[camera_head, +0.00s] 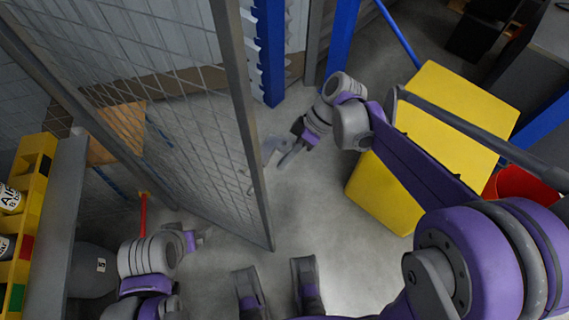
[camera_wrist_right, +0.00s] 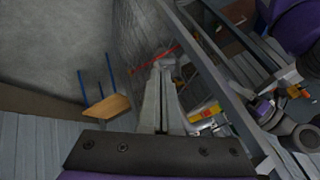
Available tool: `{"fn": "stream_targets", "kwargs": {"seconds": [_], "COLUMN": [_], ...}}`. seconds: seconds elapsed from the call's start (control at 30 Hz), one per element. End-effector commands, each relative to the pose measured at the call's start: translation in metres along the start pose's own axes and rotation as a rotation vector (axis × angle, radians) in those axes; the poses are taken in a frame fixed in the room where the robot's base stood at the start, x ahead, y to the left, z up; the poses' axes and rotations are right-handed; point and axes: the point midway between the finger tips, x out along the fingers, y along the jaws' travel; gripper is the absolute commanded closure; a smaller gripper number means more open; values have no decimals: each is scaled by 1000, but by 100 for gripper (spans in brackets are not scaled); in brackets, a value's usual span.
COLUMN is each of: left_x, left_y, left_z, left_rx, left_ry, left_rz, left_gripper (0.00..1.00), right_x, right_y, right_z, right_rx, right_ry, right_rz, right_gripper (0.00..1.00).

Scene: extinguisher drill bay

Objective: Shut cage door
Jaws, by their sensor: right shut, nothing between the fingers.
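The cage door (camera_head: 242,105) is a grey-framed wire mesh panel in the left half of the head view, swung out at an angle from the cage. Its frame bar also crosses the right wrist view (camera_wrist_right: 214,62). My right gripper (camera_head: 284,163) is shut and empty, just right of the door's free upright; I cannot tell if it touches. Its closed fingers show in the wrist view (camera_wrist_right: 160,70). My left gripper (camera_head: 201,237) is low, by the door's lower part, partly seen through or behind the mesh; its jaws are too small to read.
Blue posts (camera_head: 270,55) stand at the back. A yellow rack (camera_head: 35,190) is at the far left.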

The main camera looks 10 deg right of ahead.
Motion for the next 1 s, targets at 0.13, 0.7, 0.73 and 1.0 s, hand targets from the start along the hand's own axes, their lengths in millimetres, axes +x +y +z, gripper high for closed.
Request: {"fn": "stream_targets", "kwargs": {"seconds": [0.13,0.7,0.73,1.0], "left_x": [11,24,24,24], "left_y": [0,0,0,0], "left_z": [4,9,9,9], "left_rx": [0,0,0,0], "left_ry": [-4,-9,-9,-9], "left_rz": [0,0,0,0], "left_gripper": [0,0,0,0], "right_x": [35,93,94,94], "right_y": [1,-34,-35,-35], "right_z": [1,0,0,0], "right_rx": [-1,2,2,2], "right_ry": [-2,-1,-1,-1], "right_rz": [-3,0,0,0], "right_gripper": [100,100,100,100]}}
